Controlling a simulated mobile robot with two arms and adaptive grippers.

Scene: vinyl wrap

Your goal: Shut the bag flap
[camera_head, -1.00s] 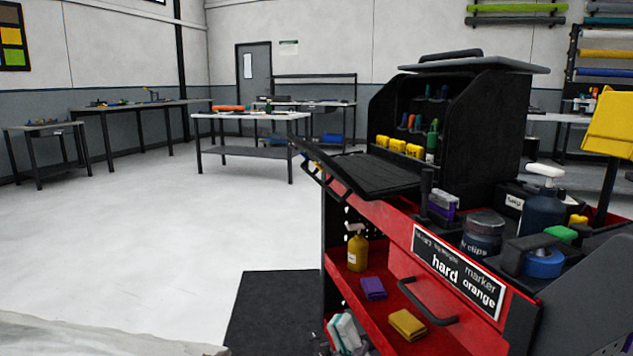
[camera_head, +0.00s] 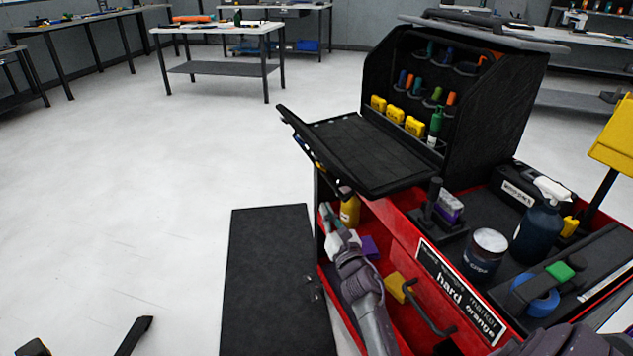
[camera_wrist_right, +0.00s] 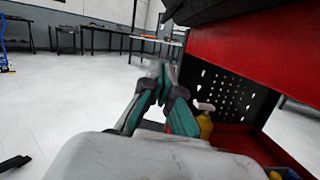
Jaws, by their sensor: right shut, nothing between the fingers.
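The black bag (camera_head: 500,110) stands upright on the red cart with its front open. Its flap (camera_head: 375,155) is folded down and out, about level, reaching left past the cart's edge. Several pens and yellow boxes show inside the bag. My right gripper (camera_head: 331,217) is shut and empty, below the flap and in front of the cart's open shelves, apart from the flap. In the right wrist view its teal fingers (camera_wrist_right: 157,85) point up, with the dark underside of the flap (camera_wrist_right: 215,10) above and to the right. My left gripper is not in view.
The red cart (camera_head: 398,205) holds a spray bottle (camera_head: 538,225), a jar (camera_head: 485,255) and a blue tape roll (camera_head: 540,300) on top. A yellow bottle (camera_head: 350,210) stands on its shelf near my right gripper.

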